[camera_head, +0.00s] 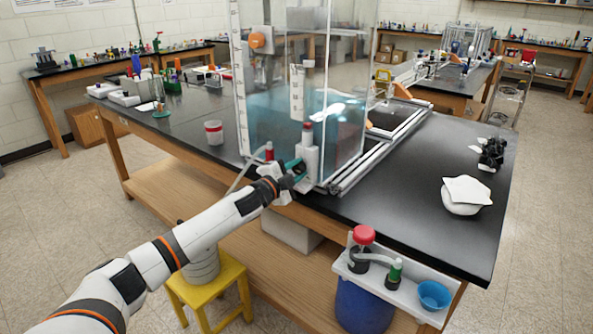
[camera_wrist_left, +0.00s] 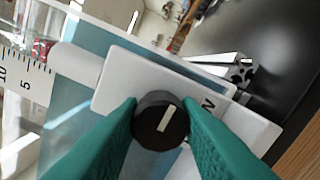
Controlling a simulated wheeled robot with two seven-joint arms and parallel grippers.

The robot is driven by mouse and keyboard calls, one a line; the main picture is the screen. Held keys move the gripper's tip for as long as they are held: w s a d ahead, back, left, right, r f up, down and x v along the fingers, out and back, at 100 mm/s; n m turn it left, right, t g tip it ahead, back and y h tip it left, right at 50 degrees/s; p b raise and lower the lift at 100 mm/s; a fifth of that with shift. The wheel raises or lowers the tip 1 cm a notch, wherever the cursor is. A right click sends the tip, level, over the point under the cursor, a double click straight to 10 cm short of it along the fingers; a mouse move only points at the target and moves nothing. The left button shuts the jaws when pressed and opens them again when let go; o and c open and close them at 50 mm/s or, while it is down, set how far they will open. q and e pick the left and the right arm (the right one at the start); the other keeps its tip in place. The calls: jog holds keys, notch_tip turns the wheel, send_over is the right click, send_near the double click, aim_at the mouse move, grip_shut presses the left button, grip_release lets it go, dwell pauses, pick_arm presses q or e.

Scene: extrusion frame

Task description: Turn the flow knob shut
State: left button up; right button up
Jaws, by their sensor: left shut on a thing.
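The flow knob (camera_wrist_left: 161,122) is a round black knob with a white pointer bar, set on a white plate (camera_wrist_left: 125,80) in the left wrist view. My left gripper (camera_wrist_left: 160,125) has its two green fingers on either side of the knob, shut on it. In the head view my left gripper (camera_head: 292,170) is at the front lower corner of the clear water tank (camera_head: 335,125), and the knob is hidden behind the fingers. The plate carries dark lettering that is partly cut off by a finger. My right gripper does not show.
The tank stands on a black bench (camera_head: 420,190). A white cup with a red band (camera_head: 214,133) stands left of it. A shelf (camera_head: 400,292) with a blue bowl (camera_head: 434,295) hangs at the bench front, near a yellow stool (camera_head: 212,282).

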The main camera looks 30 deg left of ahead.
pick_arm(q)
jog(key=o, duration=1)
jog(key=shift+s, duration=0.1)
jog(key=shift+s+f, duration=0.1)
jog(key=shift+s, duration=0.2)
jog(key=shift+s+a+b, duration=0.15)
jog(key=shift+s+b, duration=0.25)
jog(key=shift+s, duration=1.45)
jog(key=shift+s+a+b, duration=0.15)
jog(key=shift+s+b, duration=0.2)
jog(key=shift+s, duration=1.55)
jog(key=shift+s+a+b, duration=0.15)
jog(key=shift+s+b, duration=0.25)
jog(key=shift+s, duration=1.45)
